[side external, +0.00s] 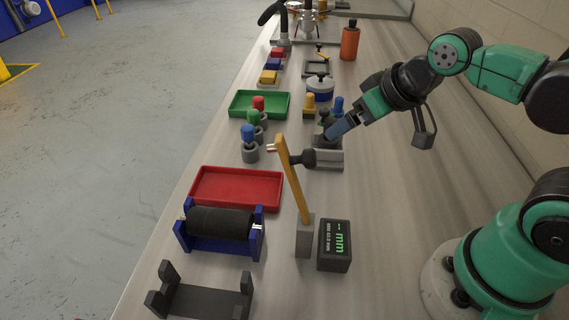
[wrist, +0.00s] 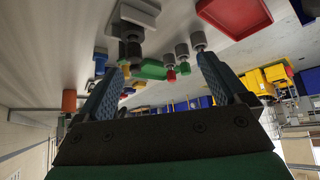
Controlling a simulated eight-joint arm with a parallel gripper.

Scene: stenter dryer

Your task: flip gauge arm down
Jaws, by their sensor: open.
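The gauge arm (side external: 292,180) is a long yellow-orange bar. It stands raised, leaning a little to the left, with its lower end at a grey block (side external: 305,238). Beside the block is a dark display box (side external: 335,246) with green "-- mm" text. My gripper (side external: 331,134) is open and empty, behind and to the right of the gauge arm's top and apart from it. In the wrist view, my gripper (wrist: 160,78) shows its two fingers spread wide with nothing between them. I cannot make out the gauge arm in the wrist view.
A grey holder with a dark-handled tool (side external: 302,158) lies just below my gripper. A red tray (side external: 275,207), a dark roller in a blue stand (side external: 220,223), a green tray (side external: 236,104) and several coloured knobs stand nearby.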

